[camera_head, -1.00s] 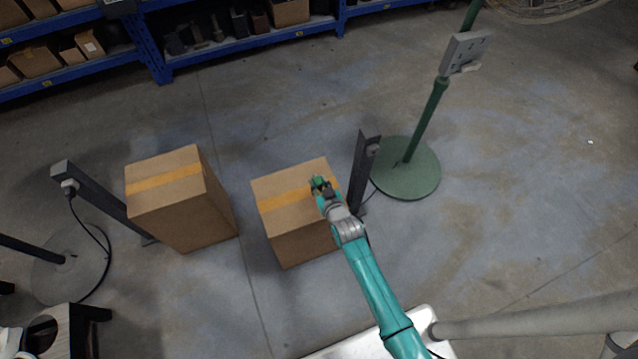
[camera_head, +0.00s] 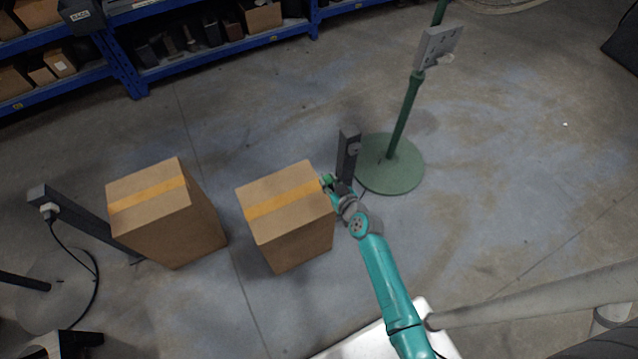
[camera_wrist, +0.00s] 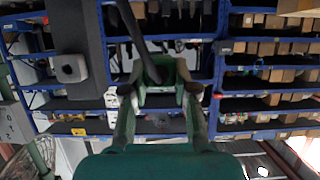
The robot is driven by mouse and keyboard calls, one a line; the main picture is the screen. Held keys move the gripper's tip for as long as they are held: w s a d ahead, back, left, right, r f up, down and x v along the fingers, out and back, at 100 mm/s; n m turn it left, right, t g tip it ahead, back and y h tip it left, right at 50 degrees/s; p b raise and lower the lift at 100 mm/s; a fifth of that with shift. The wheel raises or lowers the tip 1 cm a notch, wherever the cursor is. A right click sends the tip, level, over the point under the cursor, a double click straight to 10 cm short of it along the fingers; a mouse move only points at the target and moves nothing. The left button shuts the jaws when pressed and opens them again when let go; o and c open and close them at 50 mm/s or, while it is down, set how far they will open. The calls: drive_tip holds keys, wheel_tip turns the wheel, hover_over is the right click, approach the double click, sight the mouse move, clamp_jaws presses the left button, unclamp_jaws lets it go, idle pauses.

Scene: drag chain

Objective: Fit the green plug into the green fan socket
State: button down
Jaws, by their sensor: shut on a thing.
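My gripper (camera_head: 328,183) is at the right edge of the right cardboard box, just left of and in front of a dark post (camera_head: 347,168). It is shut on the green plug (camera_wrist: 160,72); in the wrist view the fingertips (camera_wrist: 160,92) clasp both its sides, and a dark cable runs up from it. A grey socket (camera_head: 354,149) sits near the post's top. In the wrist view a pale socket unit (camera_wrist: 68,68) on a dark post is left of the plug, clearly apart. The green fan stand (camera_head: 390,172) stands behind; its pole bears a grey switch box (camera_head: 437,47).
Two taped cardboard boxes (camera_head: 285,225) (camera_head: 168,215) stand left of my gripper, the nearer one very close. Another dark post (camera_head: 85,222) with a plugged white plug (camera_head: 47,211) is far left. Blue shelves (camera_head: 130,70) line the back. Floor right of the green base is clear.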

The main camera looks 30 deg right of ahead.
drive_tip(key=s+d, duration=0.3)
drive_tip(key=d, duration=1.1)
drive_tip(key=shift+s+r, duration=0.2)
drive_tip(key=shift+s, duration=0.2)
drive_tip(key=shift+w, duration=0.15)
drive_tip(key=shift+w, duration=2.25)
drive_tip(key=shift+w, duration=1.45)
drive_tip(key=c, duration=0.8)
unclamp_jaws()
drive_tip(key=v, duration=1.2)
